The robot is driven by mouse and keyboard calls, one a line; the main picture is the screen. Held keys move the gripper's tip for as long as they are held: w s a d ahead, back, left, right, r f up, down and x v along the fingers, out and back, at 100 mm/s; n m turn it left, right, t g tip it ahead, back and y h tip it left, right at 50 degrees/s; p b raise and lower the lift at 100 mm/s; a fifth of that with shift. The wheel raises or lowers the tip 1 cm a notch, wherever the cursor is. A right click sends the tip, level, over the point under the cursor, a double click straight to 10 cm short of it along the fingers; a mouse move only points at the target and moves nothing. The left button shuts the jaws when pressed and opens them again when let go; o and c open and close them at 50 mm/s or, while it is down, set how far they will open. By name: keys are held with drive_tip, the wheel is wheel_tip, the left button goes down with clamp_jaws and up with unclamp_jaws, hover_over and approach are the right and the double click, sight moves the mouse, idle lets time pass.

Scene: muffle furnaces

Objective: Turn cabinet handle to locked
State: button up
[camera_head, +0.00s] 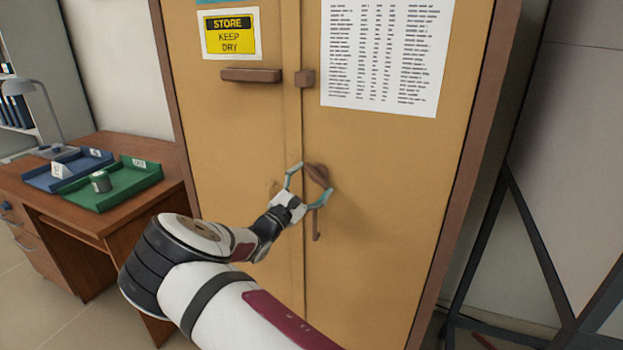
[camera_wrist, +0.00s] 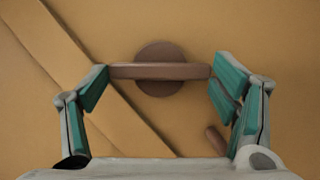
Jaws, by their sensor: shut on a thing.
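The tan cabinet (camera_head: 235,140) has a brown turn handle (camera_head: 317,174) on its right door, close to the seam between the doors. In the wrist view the handle (camera_wrist: 160,71) is a bar across a round base. My gripper (camera_head: 311,180) is at the handle, and its teal fingers stand at the two ends of the bar, closed on it lengthwise. In the wrist view the bar lies level between the fingertips of my gripper (camera_wrist: 160,75). The door seam runs slantwise there, so the bar is tilted to the seam. The lock markings, if any, cannot be seen.
A thin brown piece (camera_head: 316,224) hangs below the handle. A desk (camera_head: 100,215) with blue and green trays stands left. A dark metal frame (camera_head: 540,240) stands right.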

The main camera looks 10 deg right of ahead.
drive_tip(key=n+t+p, duration=0.1)
drive_tip(key=n, duration=0.2)
drive_tip(key=n+t+y+p, duration=0.1)
drive_tip(key=n, duration=0.2)
drive_tip(key=shift+s+d+t, duration=0.15)
drive_tip(key=shift+t, duration=0.25)
drive_tip(key=shift+d+f+n+t+y+p, duration=0.1)
drive_tip(key=shift+n+t+y+p, duration=0.45)
drive_tip(key=shift+n, duration=0.7)
drive_tip(key=shift+n+t+y+p, duration=0.45)
drive_tip(key=shift+n+y+p, duration=0.2)
drive_tip(key=shift+n, duration=1)
drive_tip(key=o, duration=1.2)
drive_tip(key=shift+c, duration=0.2)
drive_tip(key=v, duration=1.2)
